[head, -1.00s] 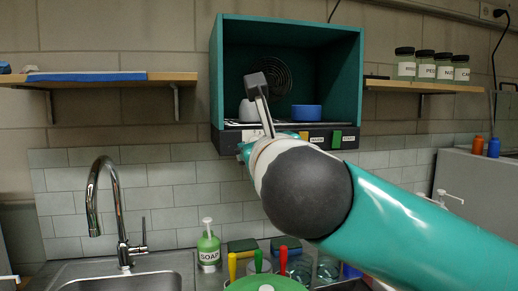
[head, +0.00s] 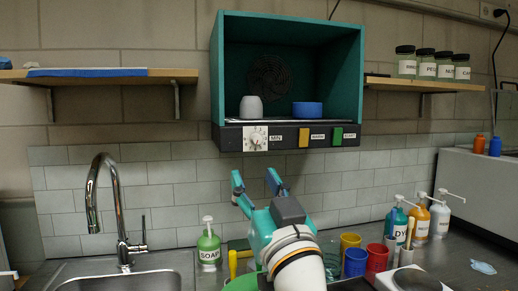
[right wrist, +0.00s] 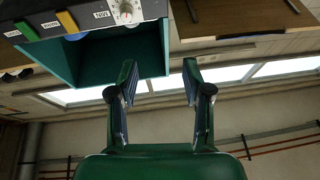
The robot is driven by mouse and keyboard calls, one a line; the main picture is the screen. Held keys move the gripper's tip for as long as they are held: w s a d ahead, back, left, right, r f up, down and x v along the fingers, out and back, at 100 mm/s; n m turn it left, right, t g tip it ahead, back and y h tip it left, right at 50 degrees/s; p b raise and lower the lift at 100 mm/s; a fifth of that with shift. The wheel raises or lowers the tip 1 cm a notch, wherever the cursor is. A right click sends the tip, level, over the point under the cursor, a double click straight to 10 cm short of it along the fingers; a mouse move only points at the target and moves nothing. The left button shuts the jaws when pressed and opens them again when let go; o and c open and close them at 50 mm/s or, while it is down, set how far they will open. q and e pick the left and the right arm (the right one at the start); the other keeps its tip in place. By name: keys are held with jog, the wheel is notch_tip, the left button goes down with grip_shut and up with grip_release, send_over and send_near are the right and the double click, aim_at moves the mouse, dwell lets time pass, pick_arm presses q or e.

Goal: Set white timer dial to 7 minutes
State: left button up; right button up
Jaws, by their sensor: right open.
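The white timer dial (head: 255,139) is at the left end of the dark panel under the teal oven box. In the right wrist view the dial (right wrist: 126,13) is near the top edge; its exact setting is too small to read. My right gripper (head: 256,180) is below the dial, fingers pointing up, apart from the panel. In the right wrist view the two fingers (right wrist: 160,75) are spread with nothing between them. My left gripper is in neither view.
The panel also has an orange button (head: 303,137) and a green button (head: 337,136). A grey cup (head: 251,107) and a blue bowl (head: 307,110) stand inside the open teal box (head: 217,75). Below are a faucet (head: 118,205), a green soap bottle (head: 208,248) and several coloured cups.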

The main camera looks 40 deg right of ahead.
jog(key=s+d+f+h, duration=0.1)
jog(key=s+d+f, duration=0.1)
jog(key=d+f, duration=0.1)
send_near(258, 141)
jog(key=shift+m+g+h, duration=0.4)
jog(key=x, duration=0.8)
jog(key=shift+w+r, duration=0.35)
jog(key=shift+c, duration=0.3)
grip_shut()
